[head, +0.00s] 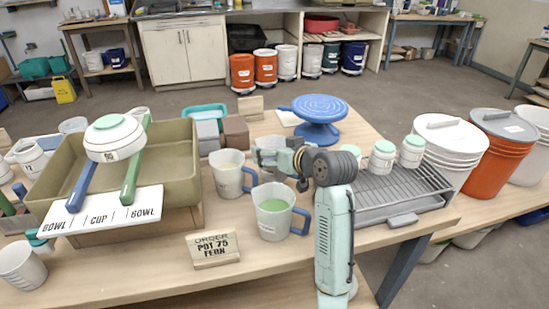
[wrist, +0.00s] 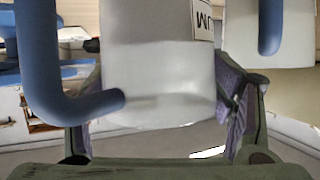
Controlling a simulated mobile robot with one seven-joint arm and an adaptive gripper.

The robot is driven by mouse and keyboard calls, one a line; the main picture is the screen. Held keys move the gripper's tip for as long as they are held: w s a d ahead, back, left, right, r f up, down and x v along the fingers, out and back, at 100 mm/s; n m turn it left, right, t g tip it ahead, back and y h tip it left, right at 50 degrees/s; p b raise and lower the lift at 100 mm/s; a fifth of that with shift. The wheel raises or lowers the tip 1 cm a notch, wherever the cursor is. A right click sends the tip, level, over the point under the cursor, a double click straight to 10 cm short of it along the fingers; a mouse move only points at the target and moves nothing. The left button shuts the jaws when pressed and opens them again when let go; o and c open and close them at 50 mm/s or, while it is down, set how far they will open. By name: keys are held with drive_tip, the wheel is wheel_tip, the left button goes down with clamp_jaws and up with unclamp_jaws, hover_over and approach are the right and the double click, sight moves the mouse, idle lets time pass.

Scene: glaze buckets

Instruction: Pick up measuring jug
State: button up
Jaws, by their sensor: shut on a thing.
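My gripper (wrist: 165,110) is shut on a white measuring jug (wrist: 155,65) with a blue handle. In the wrist view, the jug's pale body sits between the two fingers, its handle to the left, with part of a dark-lettered label near the top. In the head view my gripper (head: 270,158) is above the table, and the held jug (head: 268,142) is mostly hidden behind it. Two other jugs with blue handles stand close by: one with cream contents (head: 229,176) to the left, and one with green contents (head: 272,212) in front.
An olive basin (head: 184,160) carries a labelled board and ladles at left. A blue banding wheel (head: 320,107) stands behind my gripper. A grey rack (head: 375,208) with lidded jars is at right, beside large buckets (head: 508,125). An order sign (head: 213,249) stands in front.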

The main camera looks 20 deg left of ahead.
drive_tip(key=shift+r+b, duration=0.65)
drive_tip(key=shift+r, duration=3)
drive_tip(key=shift+r, duration=0.15)
